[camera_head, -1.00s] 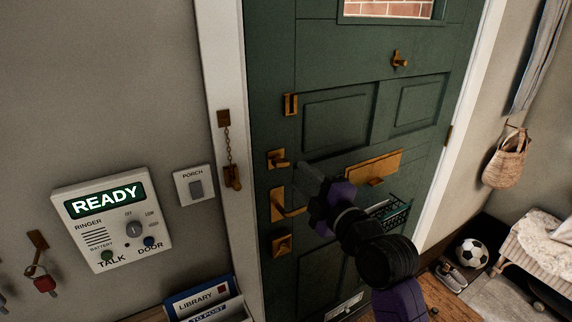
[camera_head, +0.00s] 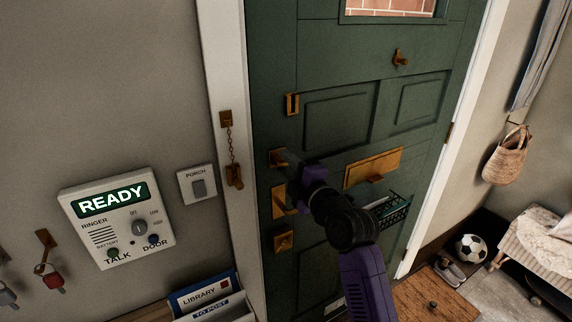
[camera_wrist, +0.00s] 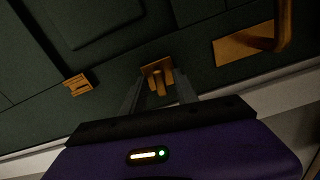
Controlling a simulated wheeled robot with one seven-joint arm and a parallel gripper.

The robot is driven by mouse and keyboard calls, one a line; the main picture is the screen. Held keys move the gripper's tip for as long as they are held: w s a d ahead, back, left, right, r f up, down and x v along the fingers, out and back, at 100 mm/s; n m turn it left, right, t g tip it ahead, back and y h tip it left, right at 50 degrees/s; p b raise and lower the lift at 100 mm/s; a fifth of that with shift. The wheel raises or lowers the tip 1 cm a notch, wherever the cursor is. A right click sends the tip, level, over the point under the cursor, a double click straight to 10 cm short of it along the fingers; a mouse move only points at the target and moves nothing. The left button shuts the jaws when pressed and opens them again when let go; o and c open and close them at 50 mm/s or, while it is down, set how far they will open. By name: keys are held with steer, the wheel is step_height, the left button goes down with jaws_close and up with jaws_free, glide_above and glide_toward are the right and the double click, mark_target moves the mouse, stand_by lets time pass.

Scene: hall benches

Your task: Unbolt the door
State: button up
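The green door (camera_head: 340,120) is shut in its white frame. Near its left edge is a small brass bolt fitting (camera_head: 278,157) with a turn piece, above the lever handle plate (camera_head: 279,203). My gripper (camera_head: 287,163) is at this fitting, partly covering it. In the wrist view the brass turn piece (camera_wrist: 158,78) shows between my two fingers (camera_wrist: 158,90), which stand apart on either side with gaps. Whether a finger touches it, I cannot tell. The lever handle (camera_wrist: 250,42) is to the right there.
A brass chain (camera_head: 231,155) hangs on the frame, off its slotted keeper (camera_head: 291,104) on the door. A lower brass lock (camera_head: 283,241) sits under the handle. The letter plate (camera_head: 373,168) and a wire basket (camera_head: 393,211) are right of my arm. An intercom panel (camera_head: 117,225) is left.

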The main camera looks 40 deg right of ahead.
jaws_close()
steer(key=shift+m, duration=0.5)
steer(key=m, duration=0.2)
steer(key=shift+m+b, duration=0.3)
steer(key=shift+m, duration=0.1)
steer(key=m, duration=0.4)
steer(key=shift+m, duration=0.3)
steer(key=m, duration=0.4)
steer(key=shift+m+p, duration=0.5)
steer(key=shift+m, duration=1.4)
